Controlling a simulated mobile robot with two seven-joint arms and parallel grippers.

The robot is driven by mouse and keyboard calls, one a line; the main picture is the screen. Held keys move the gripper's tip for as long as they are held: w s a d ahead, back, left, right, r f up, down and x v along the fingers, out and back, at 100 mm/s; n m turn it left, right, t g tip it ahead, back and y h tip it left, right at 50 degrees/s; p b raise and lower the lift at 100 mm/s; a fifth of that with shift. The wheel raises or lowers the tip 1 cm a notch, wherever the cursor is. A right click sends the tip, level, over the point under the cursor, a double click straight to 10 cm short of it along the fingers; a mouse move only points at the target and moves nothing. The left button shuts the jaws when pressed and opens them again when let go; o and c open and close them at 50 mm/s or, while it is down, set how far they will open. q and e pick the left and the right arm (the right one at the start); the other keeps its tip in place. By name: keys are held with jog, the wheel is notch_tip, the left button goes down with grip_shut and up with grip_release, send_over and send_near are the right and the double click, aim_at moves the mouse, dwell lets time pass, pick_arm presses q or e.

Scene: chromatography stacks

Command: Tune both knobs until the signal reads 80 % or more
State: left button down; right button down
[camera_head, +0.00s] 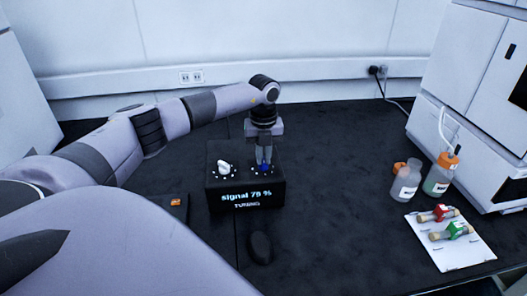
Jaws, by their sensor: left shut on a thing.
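The black tuning box (220,187) stands on the dark bench in the middle of the view. Its front display (246,195) reads "signal 79 %" with "TUNING" below. A white knob (223,167) sits on the left of its top and a blue knob (265,168) on the right, each ringed by small white dots. My left gripper (264,161) points straight down over the box and is shut on the blue knob, partly hiding it. The white knob is untouched. My right gripper is not in view.
A black mouse-like object (260,247) lies in front of the box. At right stand two bottles (405,182) (439,176) and a white tray (460,255) with red and green fittings, beside a white instrument (464,110). The bench between box and bottles is clear.

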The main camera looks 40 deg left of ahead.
aim_at(263, 160)
pick_arm(q)
jog(key=shift+n, duration=0.3)
jog(key=c, duration=1.2)
grip_release()
jog(key=shift+o, duration=0.2)
jog(key=shift+r+b, duration=0.35)
jog(key=shift+r, duration=3.3)
